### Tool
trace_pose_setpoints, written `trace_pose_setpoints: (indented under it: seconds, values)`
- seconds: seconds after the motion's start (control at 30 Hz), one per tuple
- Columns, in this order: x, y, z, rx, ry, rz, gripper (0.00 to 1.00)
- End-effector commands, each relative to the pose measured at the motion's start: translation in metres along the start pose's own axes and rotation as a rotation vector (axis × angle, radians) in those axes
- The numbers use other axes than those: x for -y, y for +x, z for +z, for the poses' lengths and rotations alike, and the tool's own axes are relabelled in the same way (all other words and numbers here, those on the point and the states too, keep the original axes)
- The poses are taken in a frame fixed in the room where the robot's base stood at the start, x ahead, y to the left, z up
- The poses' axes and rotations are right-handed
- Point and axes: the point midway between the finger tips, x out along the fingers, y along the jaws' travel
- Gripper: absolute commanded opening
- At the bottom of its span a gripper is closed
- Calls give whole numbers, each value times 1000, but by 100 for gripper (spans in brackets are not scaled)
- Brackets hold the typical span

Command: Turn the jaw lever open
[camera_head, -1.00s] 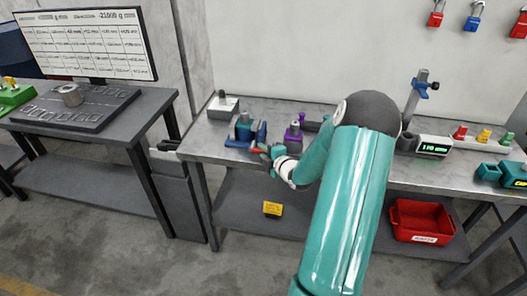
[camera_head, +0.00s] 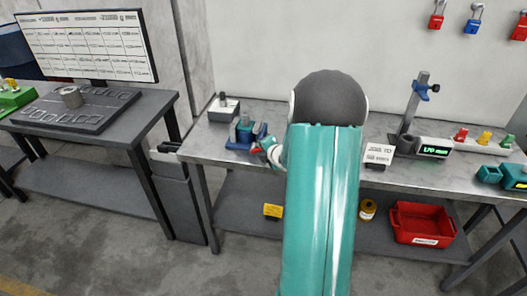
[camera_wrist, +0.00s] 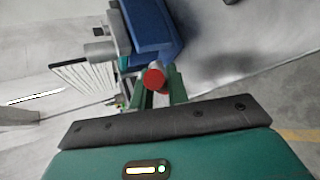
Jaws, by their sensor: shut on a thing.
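The jaw lever's red end (camera_wrist: 153,78) shows in the wrist view, between the green fingers of my gripper (camera_wrist: 158,98). In the head view the red lever (camera_head: 255,151) sticks out from the front of a blue vise-like fixture (camera_head: 240,133) on the workbench. My gripper (camera_head: 266,149) is at the front right of that fixture and is shut on the lever. The fixture's blue body (camera_wrist: 153,28) fills the upper middle of the wrist view. The exact grip contact is partly hidden by the fingers and my arm.
A grey block with a post (camera_head: 223,108) stands behind the fixture. A measuring stand with a green readout (camera_head: 433,151) and a white label card (camera_head: 379,154) are to the right. A red bin (camera_head: 422,223) sits on the lower shelf. My arm covers the bench middle.

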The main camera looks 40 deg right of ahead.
Motion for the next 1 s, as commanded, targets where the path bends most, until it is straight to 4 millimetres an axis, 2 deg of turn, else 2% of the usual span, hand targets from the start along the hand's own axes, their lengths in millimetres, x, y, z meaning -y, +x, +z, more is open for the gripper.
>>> trace_pose_setpoints:
  seconds: [0.03,0.4,1.0]
  values:
    - [-6,0,-2,6,-37,-28,0]
    - [-21,1,-8,73,-274,-267,0]
    - [-37,8,-18,173,-616,-618,0]
